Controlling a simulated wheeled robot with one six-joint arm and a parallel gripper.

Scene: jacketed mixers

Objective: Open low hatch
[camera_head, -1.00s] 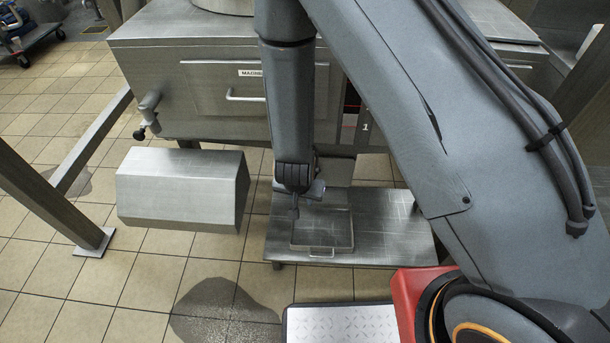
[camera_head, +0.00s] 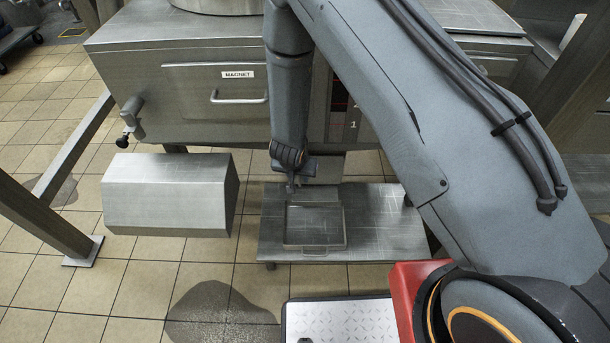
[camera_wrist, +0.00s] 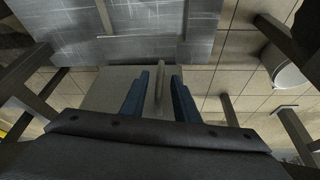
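My gripper (camera_head: 291,186) is low in front of the machine, above the back of a low metal platform (camera_head: 385,230). In the wrist view my gripper (camera_wrist: 160,85) has its two blue fingers apart. A slim upright handle (camera_wrist: 158,90) stands between them, with no clear contact on either side. Behind it is a plain light panel (camera_wrist: 103,85), which seems to be the low hatch and looks closed. In the head view a pale panel (camera_head: 328,167) under the machine is partly hidden by my wrist.
The mixer body (camera_head: 200,90) has a MAGNET drawer. A metal box (camera_head: 170,195) juts out at left, beside a slanted post (camera_head: 45,220).

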